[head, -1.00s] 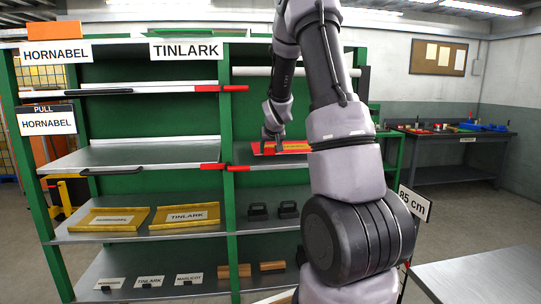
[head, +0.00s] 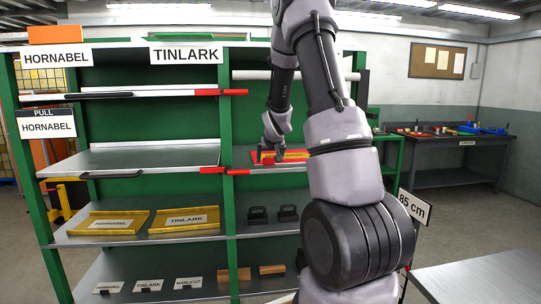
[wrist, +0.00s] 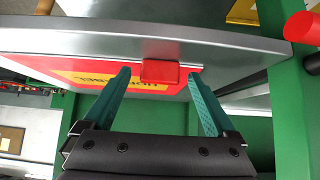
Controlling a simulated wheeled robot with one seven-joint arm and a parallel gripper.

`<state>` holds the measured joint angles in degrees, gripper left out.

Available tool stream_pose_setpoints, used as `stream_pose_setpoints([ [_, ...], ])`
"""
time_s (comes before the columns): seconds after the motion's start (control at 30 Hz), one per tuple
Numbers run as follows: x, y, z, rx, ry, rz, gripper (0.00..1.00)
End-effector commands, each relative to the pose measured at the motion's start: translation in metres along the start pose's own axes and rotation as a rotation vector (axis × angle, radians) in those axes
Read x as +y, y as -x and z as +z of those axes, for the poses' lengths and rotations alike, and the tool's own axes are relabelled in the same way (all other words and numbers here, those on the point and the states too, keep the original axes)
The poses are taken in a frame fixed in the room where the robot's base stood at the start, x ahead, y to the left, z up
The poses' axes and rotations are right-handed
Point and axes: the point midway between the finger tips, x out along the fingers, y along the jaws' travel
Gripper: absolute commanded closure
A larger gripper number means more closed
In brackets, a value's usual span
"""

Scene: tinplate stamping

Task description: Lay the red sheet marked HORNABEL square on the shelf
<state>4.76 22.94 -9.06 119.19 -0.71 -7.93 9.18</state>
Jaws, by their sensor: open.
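The red sheet (head: 297,153) with a yellow label lies on the middle shelf (head: 262,170) of the rack's right bay. In the wrist view, the red sheet (wrist: 45,66) shows upside down, its label partly hidden by a finger. Its near edge looks roughly parallel to the shelf's front edge (wrist: 150,38). A red grip block (wrist: 160,72) sits at that edge. My gripper (wrist: 160,76) is open, one teal finger on each side of the block, with visible gaps. In the head view, my gripper (head: 270,157) is at the sheet's left part.
The left bay's middle shelf (head: 140,157) is empty. Yellow trays (head: 110,222) and two black holders (head: 258,215) stand on the shelf below. A green upright (head: 228,140) stands close left of the sheet. A red-ended bar (wrist: 302,28) shows near the shelf corner.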

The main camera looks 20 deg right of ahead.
Motion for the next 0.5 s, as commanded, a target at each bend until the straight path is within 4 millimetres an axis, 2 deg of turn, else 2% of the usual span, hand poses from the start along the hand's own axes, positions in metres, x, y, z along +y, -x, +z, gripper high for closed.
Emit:
stream_pose_setpoints([
  [0.17,0.0,0.026,-0.001,0.003,0.0,-0.001,0.08],
  [0.5,-0.002,0.099,-0.001,0.003,0.001,-0.004,0.08],
])
